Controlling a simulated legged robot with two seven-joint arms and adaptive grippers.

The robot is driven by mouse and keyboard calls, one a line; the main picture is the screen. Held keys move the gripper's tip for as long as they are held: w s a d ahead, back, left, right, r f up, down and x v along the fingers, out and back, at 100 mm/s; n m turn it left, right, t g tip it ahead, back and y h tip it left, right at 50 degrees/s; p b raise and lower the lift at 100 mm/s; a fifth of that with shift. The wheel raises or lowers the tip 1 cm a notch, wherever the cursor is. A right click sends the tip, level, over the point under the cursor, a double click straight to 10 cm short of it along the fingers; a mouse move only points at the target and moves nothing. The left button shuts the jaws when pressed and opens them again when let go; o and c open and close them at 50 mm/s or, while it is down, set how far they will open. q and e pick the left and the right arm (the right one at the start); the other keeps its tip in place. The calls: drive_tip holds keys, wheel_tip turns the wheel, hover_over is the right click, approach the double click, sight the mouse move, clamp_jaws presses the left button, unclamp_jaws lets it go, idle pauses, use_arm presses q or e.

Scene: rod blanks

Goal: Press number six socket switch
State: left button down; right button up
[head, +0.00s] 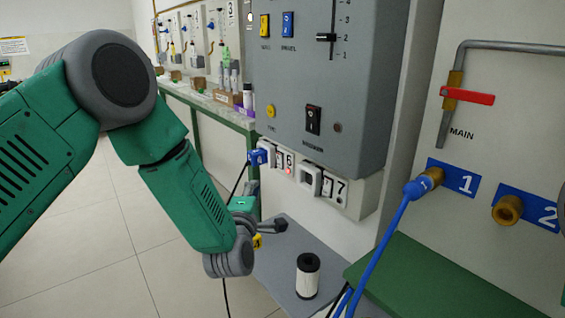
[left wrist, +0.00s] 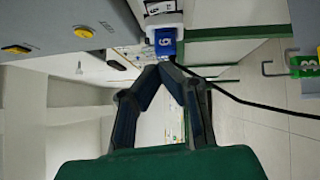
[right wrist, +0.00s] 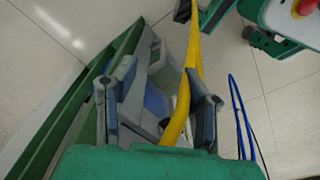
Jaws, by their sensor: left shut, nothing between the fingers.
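The number six socket switch (head: 289,170) is a small rocker showing red, under the "6" label on the white socket strip (head: 357,197) below the grey cabinet. A blue plug (head: 260,156) marked 6 sits at the strip's left end; it also shows in the left wrist view (left wrist: 165,42). My left gripper (head: 252,187) is shut and empty, its fingertips just below that plug. In the left wrist view its tips (left wrist: 171,64) meet near the plug; contact cannot be told. The switch is not clear there. My right gripper (right wrist: 160,75) is open, seen only in its wrist view.
The grey cabinet (head: 350,80) overhangs the strip. A black cable (left wrist: 250,102) runs from the plug. A blue hose (head: 393,230) hangs at right.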

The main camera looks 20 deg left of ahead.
use_arm(q)
drive_tip(key=shift+d, duration=0.1)
drive_tip(key=b, duration=0.2)
approach(276, 156)
drive_tip(key=w+a, duration=0.3)
drive_tip(key=w, duration=0.1)
drive_tip(key=w+d, duration=0.1)
drive_tip(key=w, duration=0.1)
drive_tip(key=shift+w+d+b, duration=0.2)
drive_tip(key=shift+b, duration=0.15)
drive_tip(key=shift+w+d+r, duration=0.1)
drive_tip(key=shift+w+d, duration=0.2)
drive_tip(key=shift+w, duration=0.05)
drive_tip(key=shift+w+r, duration=0.15)
